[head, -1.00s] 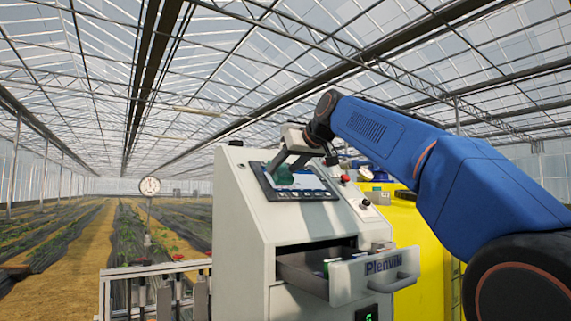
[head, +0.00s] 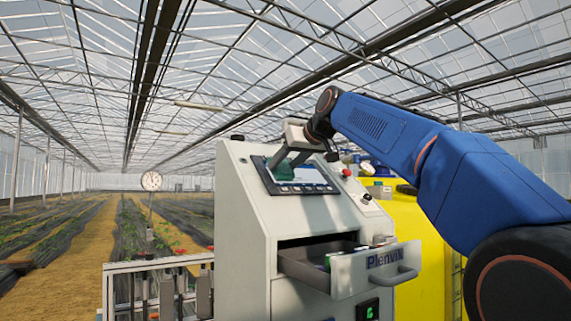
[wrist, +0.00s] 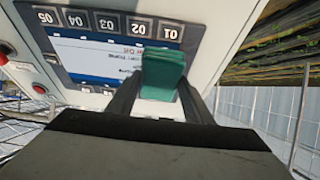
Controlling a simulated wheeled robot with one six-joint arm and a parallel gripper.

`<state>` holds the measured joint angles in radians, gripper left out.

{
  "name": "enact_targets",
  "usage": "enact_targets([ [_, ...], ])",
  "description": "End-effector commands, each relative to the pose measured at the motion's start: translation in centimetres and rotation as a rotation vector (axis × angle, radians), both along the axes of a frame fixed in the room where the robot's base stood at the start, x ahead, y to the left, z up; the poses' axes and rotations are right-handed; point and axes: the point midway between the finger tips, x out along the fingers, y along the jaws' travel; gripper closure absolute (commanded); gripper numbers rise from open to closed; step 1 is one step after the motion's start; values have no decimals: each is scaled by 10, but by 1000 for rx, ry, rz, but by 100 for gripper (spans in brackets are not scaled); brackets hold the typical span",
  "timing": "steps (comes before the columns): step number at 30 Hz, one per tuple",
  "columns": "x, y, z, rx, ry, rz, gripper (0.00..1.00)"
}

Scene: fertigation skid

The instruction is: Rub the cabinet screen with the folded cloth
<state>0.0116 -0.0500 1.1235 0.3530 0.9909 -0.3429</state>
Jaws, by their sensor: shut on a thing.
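The cabinet screen (head: 308,174) is a dark-framed panel on the sloped top of the white cabinet (head: 240,200), with a row of buttons along its lower edge. In the wrist view the screen (wrist: 95,50) appears upside down, with a white and blue display and numbered buttons. My gripper (wrist: 163,88) is shut on the green folded cloth (wrist: 163,72). The cloth lies over the edge of the screen's display in the wrist view; I cannot tell whether it presses on it.
An open drawer (head: 375,270) marked Plenvik juts from the cabinet front with small items inside. A red button (head: 346,172) and a black knob (head: 366,197) sit right of the screen. A yellow tank (head: 410,235) stands behind, and a metal rack (head: 160,285) stands to the left.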

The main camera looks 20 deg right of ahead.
Motion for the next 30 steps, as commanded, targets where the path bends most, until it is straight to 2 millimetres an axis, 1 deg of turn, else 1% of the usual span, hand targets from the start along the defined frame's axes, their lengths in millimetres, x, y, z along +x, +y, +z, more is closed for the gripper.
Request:
enact_targets([
  [30, 10, 3, -12, 0, 0, 0, 72],
])
